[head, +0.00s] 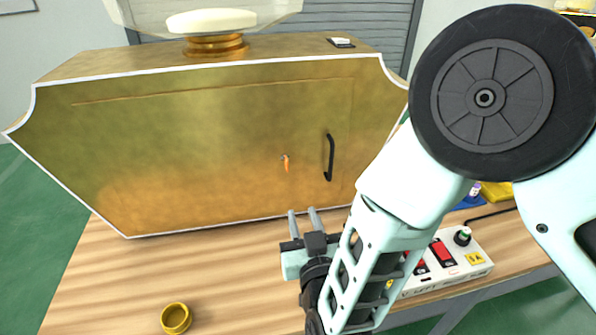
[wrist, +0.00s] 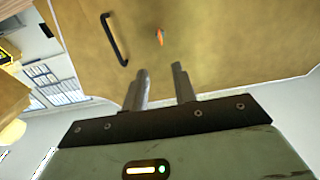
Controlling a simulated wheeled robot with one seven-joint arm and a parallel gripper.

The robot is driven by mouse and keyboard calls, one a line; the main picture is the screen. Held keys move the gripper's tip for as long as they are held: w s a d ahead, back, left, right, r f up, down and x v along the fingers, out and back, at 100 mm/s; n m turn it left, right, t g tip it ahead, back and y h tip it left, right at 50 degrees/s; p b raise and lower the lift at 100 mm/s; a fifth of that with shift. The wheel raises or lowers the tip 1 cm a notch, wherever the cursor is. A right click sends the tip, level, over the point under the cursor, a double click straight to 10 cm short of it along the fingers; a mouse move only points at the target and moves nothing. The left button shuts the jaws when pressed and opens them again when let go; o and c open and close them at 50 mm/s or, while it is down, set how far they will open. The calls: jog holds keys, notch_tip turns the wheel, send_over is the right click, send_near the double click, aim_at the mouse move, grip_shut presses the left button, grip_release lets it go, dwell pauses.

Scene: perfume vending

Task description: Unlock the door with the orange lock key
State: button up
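The orange lock key (head: 286,162) sits in the front of the gold cabinet door (head: 225,150), left of a black handle (head: 330,158). In the wrist view the orange key (wrist: 160,37) is small, beyond the fingertips, with the black handle (wrist: 114,40) to its left. My gripper (head: 303,212) is below and in front of the key, apart from it. In the wrist view its two metal fingers (wrist: 160,76) stand apart with nothing between them. The door looks shut.
A gold ring-shaped cap (head: 176,318) lies on the wooden table (head: 110,270) at the front left. A white control box (head: 445,262) with red switches stands on the right, partly behind my arm. A small dark item (head: 341,42) rests on the cabinet top.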

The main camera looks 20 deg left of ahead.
aim_at(287, 166)
jog(key=p+x, duration=0.4)
jog(key=x, duration=1.3)
jog(key=shift+a+r, duration=0.1)
jog(key=shift+a, duration=0.05)
grip_shut()
